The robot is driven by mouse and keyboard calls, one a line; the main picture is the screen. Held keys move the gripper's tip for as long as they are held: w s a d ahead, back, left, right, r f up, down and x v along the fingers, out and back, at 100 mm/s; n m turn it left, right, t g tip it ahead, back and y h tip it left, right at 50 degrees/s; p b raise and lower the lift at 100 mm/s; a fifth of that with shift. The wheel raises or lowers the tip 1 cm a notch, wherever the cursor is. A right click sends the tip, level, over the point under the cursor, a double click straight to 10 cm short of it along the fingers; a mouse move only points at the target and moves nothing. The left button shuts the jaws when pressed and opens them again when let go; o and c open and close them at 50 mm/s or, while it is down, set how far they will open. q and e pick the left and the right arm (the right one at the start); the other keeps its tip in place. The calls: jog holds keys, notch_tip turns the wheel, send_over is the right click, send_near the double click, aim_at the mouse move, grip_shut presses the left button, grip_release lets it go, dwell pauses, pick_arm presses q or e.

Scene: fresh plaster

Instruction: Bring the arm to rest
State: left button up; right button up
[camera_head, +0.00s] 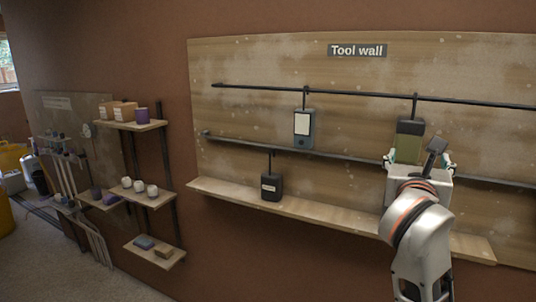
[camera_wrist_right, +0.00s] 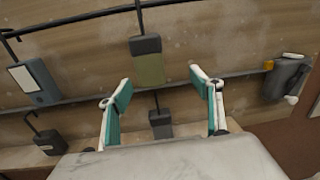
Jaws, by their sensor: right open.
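My right gripper (camera_head: 418,158) is raised in front of the tool wall (camera_head: 350,75), with its arm coming up from below. In the right wrist view the gripper (camera_wrist_right: 160,80) has its two teal-padded fingers spread wide, and nothing is gripped between them. An olive-and-dark box-shaped tool (camera_head: 410,142) hangs from the upper rail just beyond the fingers. It also shows in the right wrist view (camera_wrist_right: 148,65), hanging by its hook. My left gripper is not in view.
A grey-blue device (camera_head: 304,140) hangs left of the gripper, and a dark canister (camera_head: 271,187) hangs lower. Two black rails and a wooden ledge (camera_head: 330,215) cross the wall. A dark grey tool (camera_wrist_right: 285,78) is at the wrist view's right. Small shelves (camera_head: 150,197) stand left.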

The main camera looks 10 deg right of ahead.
jog(key=s+d+f+n+t+h, duration=0.1)
jog(key=s+d+f+n+h, duration=0.1)
jog(key=s+f+n+h, duration=0.4)
jog(key=a+f+n+t+y, duration=0.3)
jog(key=a+f+n+y, duration=0.75)
jog(key=n, duration=0.55)
jog(key=a+f+n+t+y, duration=0.2)
jog(key=a+f+n+y, duration=0.85)
jog(key=n, duration=0.55)
jog(key=s+f+n+g, duration=0.3)
jog(key=s+f, duration=0.2)
jog(key=f, duration=0.5)
jog(key=s+f+n+g+h, duration=0.1)
jog(key=s+f+n+g, duration=0.2)
jog(key=s+f, duration=0.3)
jog(key=s+d+f+n+g, duration=0.1)
jog(key=s+f+g, duration=0.3)
jog(key=f, duration=1.2)
jog(key=shift+s+n, duration=0.9)
jog(key=shift+s, duration=0.1)
jog(key=shift+r, duration=0.1)
